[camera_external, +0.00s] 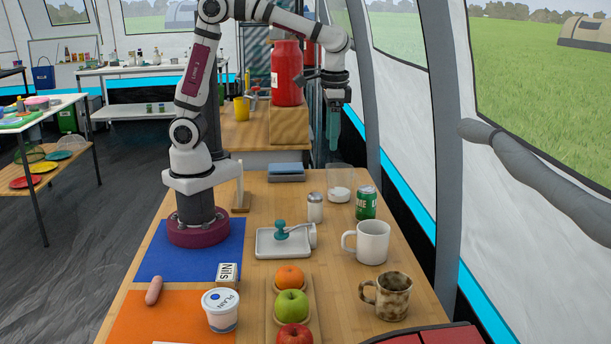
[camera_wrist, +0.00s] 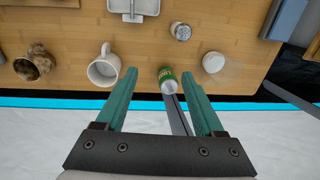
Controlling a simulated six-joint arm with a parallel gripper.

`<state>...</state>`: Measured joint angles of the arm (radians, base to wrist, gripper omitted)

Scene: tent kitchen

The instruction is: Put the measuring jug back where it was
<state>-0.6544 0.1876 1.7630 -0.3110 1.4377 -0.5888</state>
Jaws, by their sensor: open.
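A clear vessel with white contents at its bottom (camera_external: 339,190), seemingly the measuring jug, stands upright near the far right edge of the wooden table (camera_external: 252,205). In the wrist view the same vessel (camera_wrist: 213,62) lies right of the fingers, its clear wall hard to make out. My gripper (camera_external: 333,146) hangs above and apart from it, fingers pointing down. In the wrist view the teal fingers of my gripper (camera_wrist: 159,78) are spread apart with nothing held between them.
A green can (camera_external: 366,204) and a salt shaker (camera_external: 315,208) stand close to the vessel. A white mug (camera_external: 368,242) and a brown mottled mug (camera_external: 391,297) are nearer. A grey tray (camera_external: 267,244) lies mid-table. A blue-grey block (camera_external: 286,174) lies left of the vessel. The tent wall borders the right.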

